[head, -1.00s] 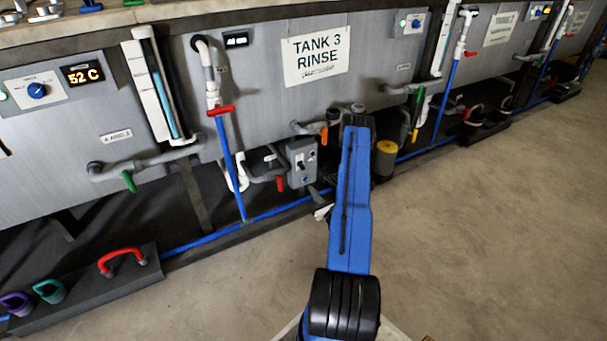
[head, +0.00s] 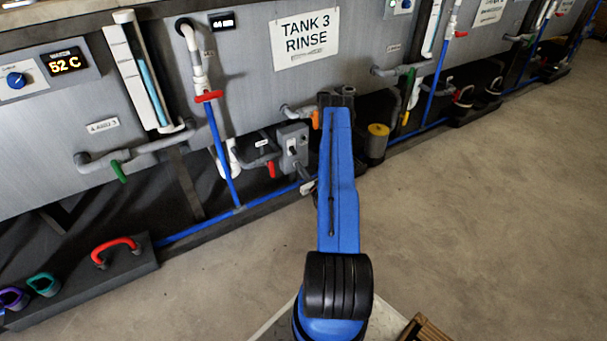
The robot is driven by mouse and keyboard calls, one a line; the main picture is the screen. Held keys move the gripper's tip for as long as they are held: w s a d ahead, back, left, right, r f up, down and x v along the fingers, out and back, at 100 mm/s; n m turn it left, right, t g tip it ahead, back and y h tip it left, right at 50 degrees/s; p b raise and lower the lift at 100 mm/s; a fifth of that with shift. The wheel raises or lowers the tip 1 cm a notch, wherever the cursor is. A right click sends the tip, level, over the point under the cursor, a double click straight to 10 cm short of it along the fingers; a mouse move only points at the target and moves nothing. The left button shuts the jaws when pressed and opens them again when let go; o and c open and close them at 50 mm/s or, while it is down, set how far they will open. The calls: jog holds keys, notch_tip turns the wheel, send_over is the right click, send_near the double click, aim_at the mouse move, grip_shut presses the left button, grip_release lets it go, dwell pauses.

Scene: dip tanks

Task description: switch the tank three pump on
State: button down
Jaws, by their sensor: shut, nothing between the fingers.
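The tank three pump switch box (head: 289,141) is a small grey box below the front of tank 3 (head: 250,75), just left of my arm in the head view. My blue arm reaches forward past the right side of the box. My gripper is hidden behind the arm, so its distance from the switch cannot be told.
Left of the box are a red-handled drain valve (head: 271,169) and a blue pipe with a red handle (head: 209,97). A yellow-topped canister (head: 378,130) stands right of my arm. A black block with coloured handles (head: 118,265) lies at lower left.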

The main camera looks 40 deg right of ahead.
aim_at(293, 158)
jog(key=x, duration=0.3)
jog(key=shift+w+r, duration=0.1)
jog(key=shift+r, duration=0.05)
jog(key=s+r, duration=0.2)
jog(key=r, duration=0.1)
jog(key=shift+a+r, duration=0.15)
jog(key=shift+a, duration=0.1)
